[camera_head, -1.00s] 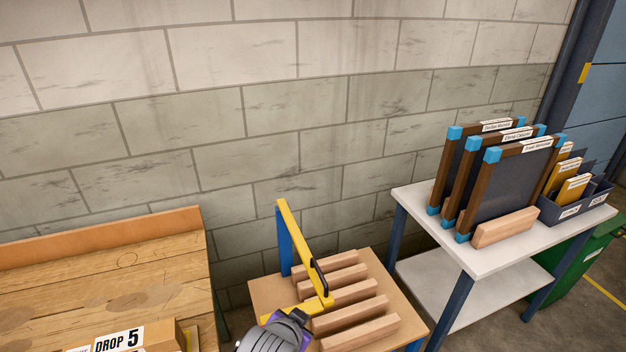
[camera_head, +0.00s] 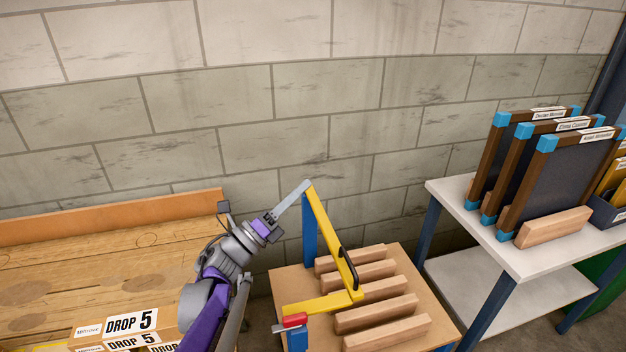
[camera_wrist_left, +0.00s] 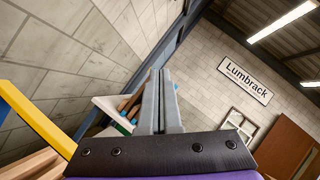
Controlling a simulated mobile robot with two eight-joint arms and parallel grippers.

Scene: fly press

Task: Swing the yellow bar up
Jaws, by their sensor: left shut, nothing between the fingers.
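The yellow bar (camera_head: 330,237) is an angled frame on a small stand. One arm slopes down from the top of a blue post (camera_head: 310,240) at the back to a front corner. From there a shorter arm runs left to a red piece (camera_head: 294,320). A black handle (camera_head: 348,267) sits on the sloping arm. My left gripper (camera_head: 306,184) is shut and empty, its fingertips at the bar's upper back end in the head view; I cannot tell whether they touch. In the left wrist view its fingers (camera_wrist_left: 163,75) lie together, with the yellow bar (camera_wrist_left: 35,120) to their left. My right gripper is not in view.
Several wooden blocks (camera_head: 375,317) lie on the stand's board (camera_head: 285,283). A wooden workbench (camera_head: 100,255) with "DROP 5" boxes (camera_head: 130,322) stands left. A white table (camera_head: 465,215) with framed screens (camera_head: 555,180) stands right. A block wall (camera_head: 330,100) closes the back.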

